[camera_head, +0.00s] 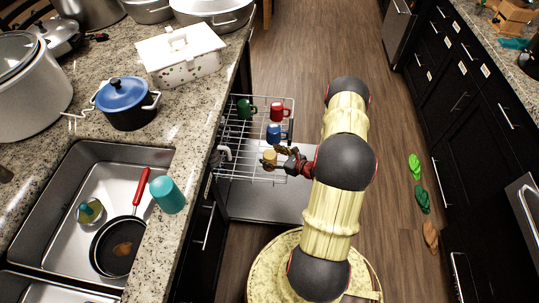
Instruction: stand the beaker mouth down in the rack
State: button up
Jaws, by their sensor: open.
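The rack (245,168) is a white wire dish rack, pulled out over the open dishwasher door beside the counter. My gripper (284,155) is open over its front right part. A small yellow cup (269,157) is in the rack, right at my fingertips; I cannot tell whether they touch it. A plain teal beaker (168,195) without a handle is at the counter edge by the sink, well left of my gripper. I cannot tell which way its mouth faces.
Green (246,110), red (280,109) and blue (274,132) mugs occupy the rack's back part. The sink (62,180) holds a red-handled pan (116,247) and a glass (91,210). A blue-lidded pot (126,103) and a white box (181,55) stand on the counter.

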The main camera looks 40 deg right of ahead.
jog(key=p+v, duration=0.3)
jog(key=v, duration=0.8)
jog(key=w+a+r+n+g+y, duration=0.35)
jog(key=a+r+n, duration=0.45)
jog(key=a+r, duration=0.3)
jog(key=w+a+r+n+g+y, duration=0.35)
jog(key=a+r+n, duration=0.5)
jog(key=r, duration=0.55)
jog(key=s+a+r+n+g+h, duration=0.4)
jog(key=s+a+r+n, duration=0.55)
jog(key=a+r, duration=0.25)
jog(key=s+a+r+n+t+h, duration=0.1)
jog(key=s+r+n+t+h, duration=0.2)
jog(key=s+r+n, duration=0.5)
notch_tip(320, 180, up, 2)
jog(key=shift+r+n+h, duration=0.1)
jog(key=shift+n+h, duration=0.4)
jog(key=shift+h, duration=0.4)
jog(key=shift+s, duration=0.1)
